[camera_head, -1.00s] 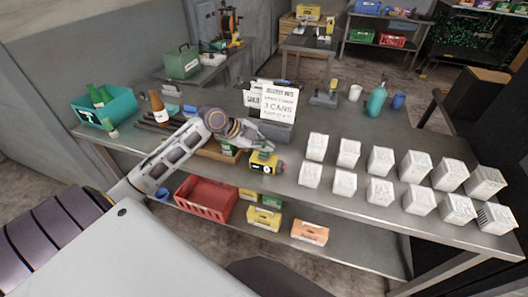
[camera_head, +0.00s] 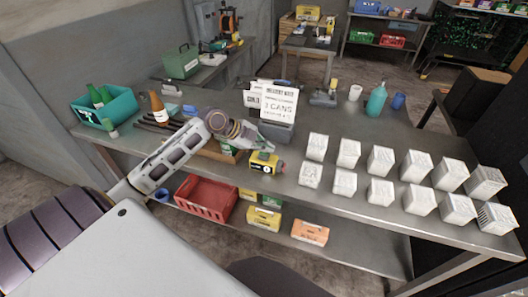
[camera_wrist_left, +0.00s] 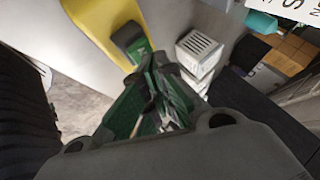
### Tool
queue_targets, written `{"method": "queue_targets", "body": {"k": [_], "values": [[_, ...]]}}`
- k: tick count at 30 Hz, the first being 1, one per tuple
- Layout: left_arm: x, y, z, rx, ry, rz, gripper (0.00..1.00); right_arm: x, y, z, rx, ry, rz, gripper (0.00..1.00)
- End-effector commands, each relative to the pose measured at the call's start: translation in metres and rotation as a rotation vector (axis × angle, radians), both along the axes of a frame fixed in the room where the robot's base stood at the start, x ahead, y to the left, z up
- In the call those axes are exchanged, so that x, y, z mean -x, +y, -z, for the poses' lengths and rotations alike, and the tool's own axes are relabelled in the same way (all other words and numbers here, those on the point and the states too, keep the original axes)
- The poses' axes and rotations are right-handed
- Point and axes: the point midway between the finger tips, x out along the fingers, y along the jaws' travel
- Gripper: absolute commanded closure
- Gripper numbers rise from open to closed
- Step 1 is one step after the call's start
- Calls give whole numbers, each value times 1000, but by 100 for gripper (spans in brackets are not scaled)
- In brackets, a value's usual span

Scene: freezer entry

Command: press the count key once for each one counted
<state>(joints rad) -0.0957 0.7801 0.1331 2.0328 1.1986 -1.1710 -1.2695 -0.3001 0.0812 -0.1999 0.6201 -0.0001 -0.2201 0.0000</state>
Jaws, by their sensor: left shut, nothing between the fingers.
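A yellow counting device (camera_head: 263,162) with a dark face stands near the front edge of the table, left of the white cartons. In the left wrist view its yellow body (camera_wrist_left: 100,16) and a green key (camera_wrist_left: 131,40) show just beyond my fingertips. My left gripper (camera_head: 268,145) is shut and empty, close above and behind the device. It also shows in the left wrist view (camera_wrist_left: 155,68), and appears just apart from the key. White cartons (camera_head: 380,161) stand in two rows to the right. A notice (camera_head: 270,101) reading "3 CANS" stands behind the gripper. My right gripper is not in view.
A teal crate (camera_head: 122,105) with green bottles and a brown bottle (camera_head: 157,106) stand at the table's left. A blue-green bottle (camera_head: 376,101) and cups are at the back. A red crate (camera_head: 205,199) and yellow boxes sit on the lower shelf.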

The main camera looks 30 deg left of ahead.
Motion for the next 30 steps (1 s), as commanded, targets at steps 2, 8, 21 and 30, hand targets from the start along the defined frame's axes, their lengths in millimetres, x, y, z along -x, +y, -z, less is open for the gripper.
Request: {"method": "queue_targets", "body": {"k": [2,8,21,30], "values": [[0,0,1,0,1,1,100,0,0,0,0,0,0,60],[0,0,3,-1,1,0,100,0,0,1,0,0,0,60],[0,0,4,0,2,-1,100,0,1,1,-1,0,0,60],[0,0,-3,-1,1,0,100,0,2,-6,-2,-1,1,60]]}}
